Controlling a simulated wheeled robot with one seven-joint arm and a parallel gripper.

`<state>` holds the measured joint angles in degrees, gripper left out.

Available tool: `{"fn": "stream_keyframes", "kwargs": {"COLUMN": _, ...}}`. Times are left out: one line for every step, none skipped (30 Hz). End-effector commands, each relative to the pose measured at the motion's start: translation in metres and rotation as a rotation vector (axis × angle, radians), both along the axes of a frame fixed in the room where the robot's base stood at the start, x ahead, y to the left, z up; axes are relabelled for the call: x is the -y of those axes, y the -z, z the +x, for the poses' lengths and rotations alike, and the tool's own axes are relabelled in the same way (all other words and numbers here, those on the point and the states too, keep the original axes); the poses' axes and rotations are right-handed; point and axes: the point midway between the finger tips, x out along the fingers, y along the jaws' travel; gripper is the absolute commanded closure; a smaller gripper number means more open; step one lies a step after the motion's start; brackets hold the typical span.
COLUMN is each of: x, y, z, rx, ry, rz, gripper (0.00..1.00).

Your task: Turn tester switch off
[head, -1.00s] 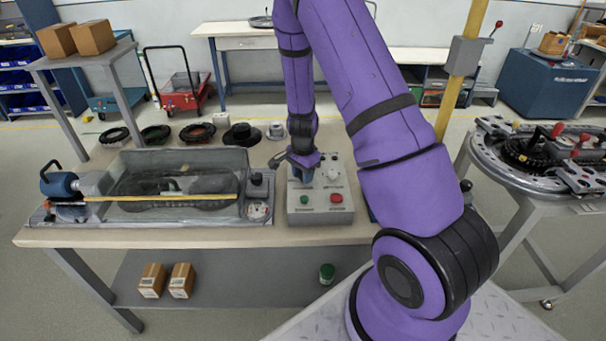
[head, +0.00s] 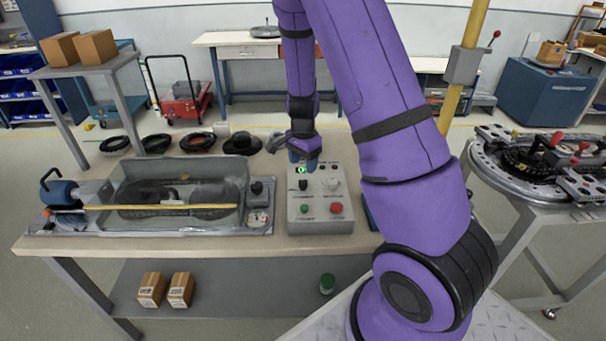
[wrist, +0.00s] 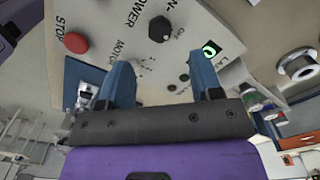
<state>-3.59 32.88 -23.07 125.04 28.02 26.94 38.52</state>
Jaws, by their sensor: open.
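The tester is a grey control box (head: 320,226) on the bench. Its black power knob (head: 303,184) is on the upper left of the panel, and it also shows in the wrist view (wrist: 160,29) beside POWER and ON lettering. I cannot tell which way the knob points. My gripper (head: 305,162) is above the back left of the box, apart from the knob. Its two blue fingers (wrist: 162,68) are open with nothing between them.
A green button (head: 304,208), a red stop button (head: 337,208) and a white dial (head: 331,184) share the panel. A clear-covered tank with a blue motor (head: 61,187) stands left of the box. Black rings and a black flanged part (head: 242,143) lie behind.

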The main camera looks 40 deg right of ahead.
Motion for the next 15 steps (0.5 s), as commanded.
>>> {"fn": "stream_keyframes", "kwargs": {"x": -0.001, "y": -0.008, "z": 0.001, "rx": 0.002, "ry": -0.003, "rz": 0.000, "gripper": 0.41}}
{"fn": "stream_keyframes", "kwargs": {"x": -0.001, "y": -0.011, "z": 0.001, "rx": 0.002, "ry": -0.004, "rz": 0.000, "gripper": 0.41}}
{"fn": "stream_keyframes", "kwargs": {"x": -0.001, "y": -0.015, "z": 0.001, "rx": 0.002, "ry": -0.003, "rz": -0.001, "gripper": 0.41}}
{"fn": "stream_keyframes", "kwargs": {"x": 0.000, "y": -0.018, "z": 0.001, "rx": 0.002, "ry": -0.001, "rz": -0.001, "gripper": 0.41}}
{"fn": "stream_keyframes", "kwargs": {"x": 0.000, "y": -0.020, "z": 0.001, "rx": 0.001, "ry": -0.001, "rz": 0.000, "gripper": 0.41}}
{"fn": "stream_keyframes", "kwargs": {"x": 0.000, "y": -0.022, "z": 0.000, "rx": 0.000, "ry": -0.001, "rz": 0.000, "gripper": 0.41}}
{"fn": "stream_keyframes", "kwargs": {"x": 0.000, "y": -0.023, "z": 0.000, "rx": 0.000, "ry": -0.001, "rz": 0.000, "gripper": 0.41}}
{"fn": "stream_keyframes", "kwargs": {"x": 0.000, "y": -0.024, "z": 0.000, "rx": 0.000, "ry": -0.001, "rz": 0.000, "gripper": 0.41}}
{"fn": "stream_keyframes", "kwargs": {"x": 0.000, "y": -0.025, "z": 0.000, "rx": 0.000, "ry": -0.001, "rz": 0.000, "gripper": 0.41}}
{"fn": "stream_keyframes", "kwargs": {"x": 0.000, "y": -0.025, "z": 0.000, "rx": 0.000, "ry": -0.001, "rz": 0.000, "gripper": 0.41}}
{"fn": "stream_keyframes", "kwargs": {"x": 0.000, "y": -0.025, "z": 0.000, "rx": 0.000, "ry": -0.001, "rz": 0.000, "gripper": 0.41}}
{"fn": "stream_keyframes", "kwargs": {"x": 0.000, "y": -0.026, "z": 0.000, "rx": -0.001, "ry": -0.001, "rz": 0.000, "gripper": 0.41}}
{"fn": "stream_keyframes", "kwargs": {"x": 0.000, "y": -0.025, "z": 0.000, "rx": -0.001, "ry": -0.001, "rz": 0.000, "gripper": 0.41}}
{"fn": "stream_keyframes", "kwargs": {"x": 0.000, "y": -0.025, "z": 0.000, "rx": -0.001, "ry": -0.001, "rz": 0.000, "gripper": 0.41}}
{"fn": "stream_keyframes", "kwargs": {"x": 0.000, "y": -0.025, "z": 0.000, "rx": -0.001, "ry": -0.001, "rz": 0.000, "gripper": 0.41}}
